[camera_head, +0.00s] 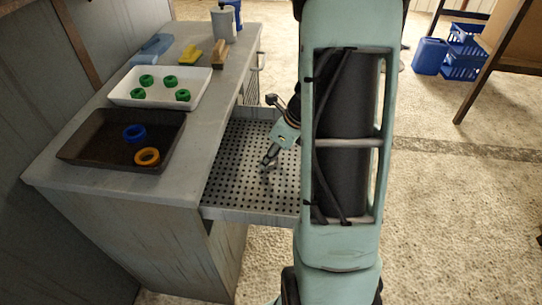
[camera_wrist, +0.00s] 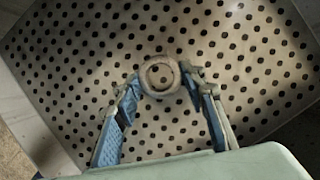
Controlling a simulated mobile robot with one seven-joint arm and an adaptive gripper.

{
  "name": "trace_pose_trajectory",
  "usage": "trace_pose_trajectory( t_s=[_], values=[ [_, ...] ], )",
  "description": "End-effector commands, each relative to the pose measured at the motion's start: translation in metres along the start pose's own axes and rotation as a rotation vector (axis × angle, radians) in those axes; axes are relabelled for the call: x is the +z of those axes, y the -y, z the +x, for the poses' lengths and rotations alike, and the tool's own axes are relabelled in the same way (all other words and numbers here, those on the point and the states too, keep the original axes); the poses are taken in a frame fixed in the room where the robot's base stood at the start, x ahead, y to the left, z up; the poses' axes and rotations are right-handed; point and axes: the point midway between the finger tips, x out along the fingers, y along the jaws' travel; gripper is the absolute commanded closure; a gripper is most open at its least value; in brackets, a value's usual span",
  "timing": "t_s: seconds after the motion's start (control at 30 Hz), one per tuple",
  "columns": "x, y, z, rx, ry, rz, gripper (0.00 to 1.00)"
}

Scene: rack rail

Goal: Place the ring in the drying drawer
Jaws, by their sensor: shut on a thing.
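The drying drawer (camera_head: 235,190) is pulled out of the cabinet; its floor is a perforated metal plate. In the wrist view the plate (camera_wrist: 75,60) fills most of the picture. My gripper (camera_head: 267,163) is over the drawer, pointing down, with its fingers inside the drawer's outline. In the wrist view my gripper (camera_wrist: 160,82) is shut on a small grey ring (camera_wrist: 160,74), held between the fingertips. The ring is close above or on the plate; I cannot tell whether it touches. In the head view it is too small to make out clearly.
On the countertop a dark tray (camera_head: 85,150) holds a blue ring (camera_head: 134,132) and a yellow ring (camera_head: 147,156). A white tray (camera_head: 161,101) holds several green rings. A wooden-backed brush (camera_head: 219,54) and a grey cup (camera_head: 222,24) stand behind. The drawer floor around my fingers is clear.

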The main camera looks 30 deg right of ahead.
Motion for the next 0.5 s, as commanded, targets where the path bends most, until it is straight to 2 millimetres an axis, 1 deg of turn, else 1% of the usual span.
trace_pose_trajectory(
  t_s=[0.1, 0.13, 0.27, 0.5],
  values=[
    [-0.0020, -0.0002, 0.0046, 0.001, 0.000, 0.000, 0.86],
    [-0.0014, -0.0002, 0.0033, 0.000, 0.000, 0.000, 0.59],
    [-0.0013, -0.0002, 0.0031, 0.000, 0.000, 0.000, 0.44],
    [-0.0012, -0.0002, 0.0029, 0.000, 0.000, 0.000, 0.44]
  ],
)
